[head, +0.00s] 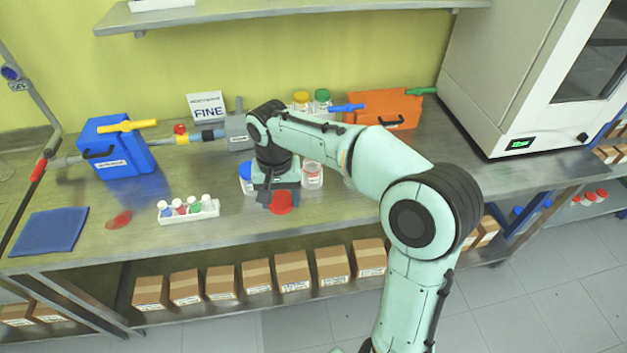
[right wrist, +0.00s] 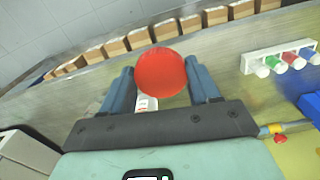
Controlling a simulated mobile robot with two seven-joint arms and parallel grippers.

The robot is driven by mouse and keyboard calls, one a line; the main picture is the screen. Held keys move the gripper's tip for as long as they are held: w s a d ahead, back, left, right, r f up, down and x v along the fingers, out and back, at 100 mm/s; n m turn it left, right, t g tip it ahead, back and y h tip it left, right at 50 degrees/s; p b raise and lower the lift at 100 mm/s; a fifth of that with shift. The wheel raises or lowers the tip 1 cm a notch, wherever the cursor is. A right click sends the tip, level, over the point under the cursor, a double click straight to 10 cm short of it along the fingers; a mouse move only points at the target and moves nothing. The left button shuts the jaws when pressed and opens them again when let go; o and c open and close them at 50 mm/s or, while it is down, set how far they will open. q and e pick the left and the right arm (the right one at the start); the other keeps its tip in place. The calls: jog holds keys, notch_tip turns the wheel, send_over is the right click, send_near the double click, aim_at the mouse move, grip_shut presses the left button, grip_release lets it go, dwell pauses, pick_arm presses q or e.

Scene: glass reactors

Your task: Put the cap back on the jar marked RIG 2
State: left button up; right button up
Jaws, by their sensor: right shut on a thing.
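A red cap (head: 281,202) is held between the fingers of my right gripper (head: 282,190), low over the bench. In the right wrist view the cap (right wrist: 161,73) sits between the two blue-grey fingertips (right wrist: 162,84). An open clear jar (head: 312,175) with a small label stands just right of the gripper. Part of a labelled white jar (right wrist: 147,104) shows below the cap in the right wrist view. I cannot read RIG 2 on any jar. My left gripper is out of view.
A blue-lidded jar (head: 246,178) stands close left of the gripper. Yellow-lidded (head: 301,101) and green-lidded (head: 322,102) jars stand behind, beside an orange case (head: 384,110). A white vial rack (head: 188,211) is left. The bench (head: 330,219) is clear in front.

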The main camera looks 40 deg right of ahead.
jog(key=w+a+f+n, duration=0.2)
jog(key=a+f+n, duration=0.1)
jog(key=f, duration=0.7)
jog(key=w+a+f+n, duration=0.2)
jog(key=a+f+n, duration=0.2)
jog(key=f, duration=0.6)
jog(key=shift+a+f+n, duration=0.25)
jog(key=shift+a+n, duration=0.05)
jog(key=shift+a, duration=0.5)
